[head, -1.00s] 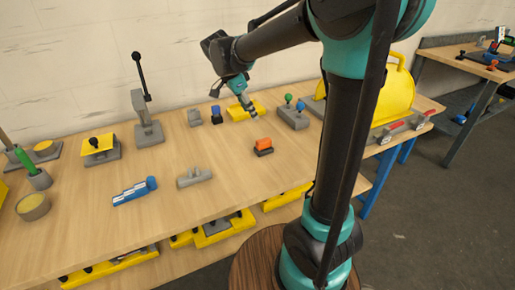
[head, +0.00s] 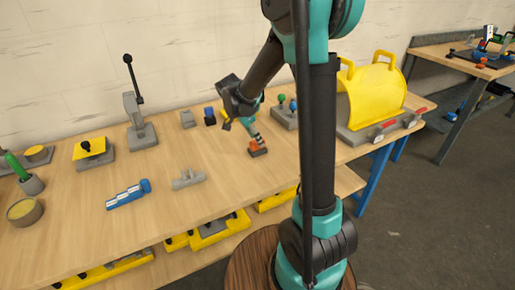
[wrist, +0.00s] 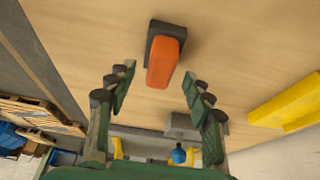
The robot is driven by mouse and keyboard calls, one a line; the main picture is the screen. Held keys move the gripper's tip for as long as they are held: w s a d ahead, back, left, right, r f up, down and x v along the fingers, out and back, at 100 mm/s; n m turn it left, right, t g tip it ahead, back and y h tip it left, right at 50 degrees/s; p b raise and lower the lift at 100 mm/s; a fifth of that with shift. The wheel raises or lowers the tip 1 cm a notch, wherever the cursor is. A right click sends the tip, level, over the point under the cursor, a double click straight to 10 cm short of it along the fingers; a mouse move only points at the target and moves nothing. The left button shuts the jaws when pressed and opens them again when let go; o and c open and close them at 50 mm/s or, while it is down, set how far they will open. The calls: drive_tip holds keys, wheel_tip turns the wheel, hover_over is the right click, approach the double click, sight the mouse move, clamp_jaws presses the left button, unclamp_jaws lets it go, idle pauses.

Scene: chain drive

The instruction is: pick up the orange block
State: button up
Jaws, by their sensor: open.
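The orange block (wrist: 163,62) sits on a dark grey base on the wooden table, ahead of my fingertips in the wrist view. In the wrist view my gripper (wrist: 158,82) is open, with one finger on each side of the block's line.
A grey base with green and blue knobs (head: 284,117) stands behind to the right. A large yellow cover (head: 376,94) stands farther right. The wood around the block is clear.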

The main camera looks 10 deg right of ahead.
drive_tip(key=shift+x, duration=1.15)
clamp_jaws()
